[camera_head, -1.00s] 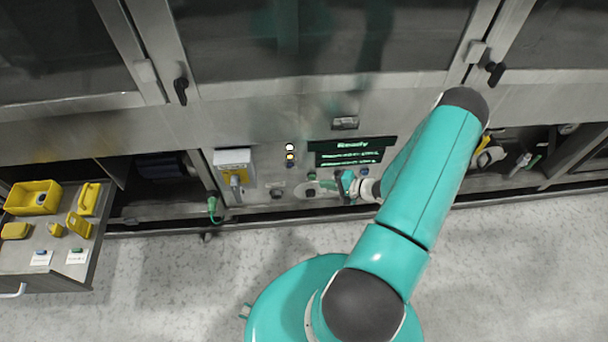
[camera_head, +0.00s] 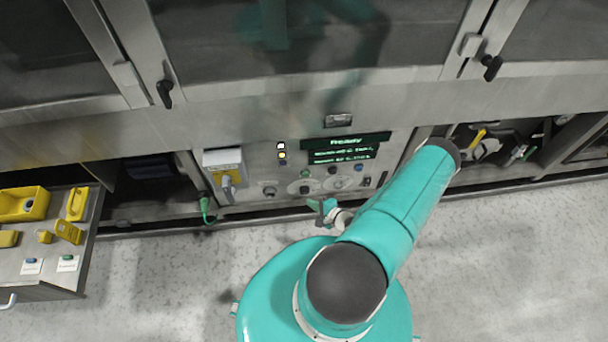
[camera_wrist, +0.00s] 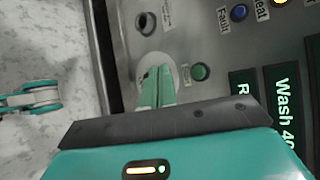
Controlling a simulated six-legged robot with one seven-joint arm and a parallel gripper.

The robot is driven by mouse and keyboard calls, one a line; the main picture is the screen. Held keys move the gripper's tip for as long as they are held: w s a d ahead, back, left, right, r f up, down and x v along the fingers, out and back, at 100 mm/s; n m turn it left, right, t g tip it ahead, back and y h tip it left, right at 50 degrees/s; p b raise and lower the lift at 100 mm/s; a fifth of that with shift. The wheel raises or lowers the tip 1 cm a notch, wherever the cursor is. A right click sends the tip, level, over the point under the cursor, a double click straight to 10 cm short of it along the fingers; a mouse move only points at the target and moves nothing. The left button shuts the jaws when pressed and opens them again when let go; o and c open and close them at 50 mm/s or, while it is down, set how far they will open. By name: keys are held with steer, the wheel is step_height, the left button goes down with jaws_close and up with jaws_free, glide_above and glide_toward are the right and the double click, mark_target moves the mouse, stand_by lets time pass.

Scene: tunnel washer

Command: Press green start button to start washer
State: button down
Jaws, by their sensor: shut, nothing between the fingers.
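The green button (camera_wrist: 200,72) shows in the wrist view on the steel control panel, beside the display. It looks small and dark green in the head view (camera_head: 305,173), at the lower left of the display. My gripper (camera_wrist: 158,78) is shut and empty. In the wrist view its fingertips overlap a pale round plate, left of the green button. In the head view my gripper (camera_head: 319,207) is below the panel's row of controls, apart from the button. The display (camera_head: 345,148) glows green and seems to read "Ready"; part of "Wash 40" shows in the wrist view.
A grey box with a yellow-backed switch (camera_head: 225,172) is left on the panel. A bench with yellow parts (camera_head: 55,255) is at far left. The floor in front is clear.

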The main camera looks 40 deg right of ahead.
steer(key=shift+w, duration=0.1)
steer(key=w+d, duration=0.5)
steer(key=w, duration=0.2)
stand_by(0.4)
steer(key=shift+w, duration=0.2)
stand_by(1.7)
steer(key=shift+w+d, duration=0.2)
steer(key=shift+d, duration=0.05)
steer(key=shift+w+d, duration=0.25)
steer(key=shift+w, duration=0.2)
stand_by(0.8)
steer(key=shift+s, duration=0.1)
steer(key=shift+s+a, duration=0.5)
steer(key=shift+s, duration=0.2)
steer(key=shift+s+a, duration=0.75)
steer(key=shift+s, duration=0.3)
steer(key=shift+s+a, duration=0.7)
steer(key=shift+s, duration=0.3)
